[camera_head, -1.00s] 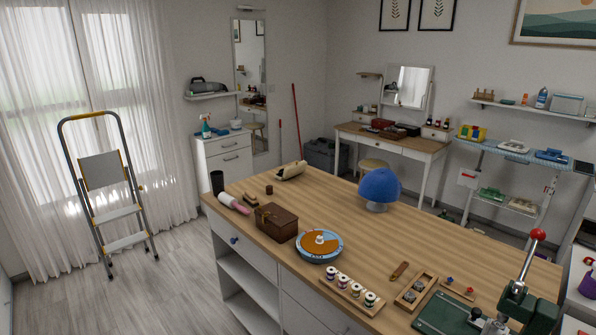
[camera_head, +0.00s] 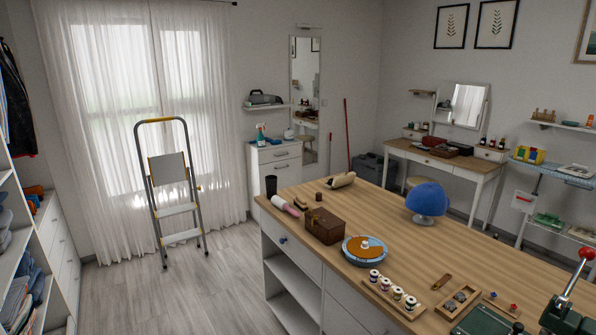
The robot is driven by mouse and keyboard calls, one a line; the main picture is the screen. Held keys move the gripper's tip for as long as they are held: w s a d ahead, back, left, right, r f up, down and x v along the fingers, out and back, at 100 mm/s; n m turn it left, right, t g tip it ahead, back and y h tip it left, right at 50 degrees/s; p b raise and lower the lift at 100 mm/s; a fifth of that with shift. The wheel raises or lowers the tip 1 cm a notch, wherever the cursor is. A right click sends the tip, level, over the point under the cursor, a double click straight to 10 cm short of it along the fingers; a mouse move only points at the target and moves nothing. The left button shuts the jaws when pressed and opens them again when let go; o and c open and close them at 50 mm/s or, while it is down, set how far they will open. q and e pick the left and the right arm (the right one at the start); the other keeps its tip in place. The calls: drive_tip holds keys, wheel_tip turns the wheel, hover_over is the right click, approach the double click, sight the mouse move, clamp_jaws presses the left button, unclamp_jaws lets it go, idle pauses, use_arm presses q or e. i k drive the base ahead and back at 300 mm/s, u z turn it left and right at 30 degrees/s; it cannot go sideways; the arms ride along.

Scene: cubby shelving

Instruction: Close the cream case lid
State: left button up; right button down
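A small cream object (camera_head: 341,180), which may be the cream case, lies at the far left end of the wooden-topped island (camera_head: 440,240). It is too small to tell whether it has a lid or how that lid stands. Neither of my grippers is in view.
On the island are a brown box (camera_head: 324,226), a blue round dish (camera_head: 365,250), a blue dome (camera_head: 427,199), a rack of small jars (camera_head: 393,290) and a green press (camera_head: 567,318). A stepladder (camera_head: 172,190) stands by the curtains. Floor left of the island is clear. Shelving (camera_head: 40,250) lines the left edge.

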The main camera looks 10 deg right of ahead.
sight(340, 181)
drive_tip(key=u, duration=0.8)
drive_tip(key=i, duration=3.35)
drive_tip(key=z, duration=1.3)
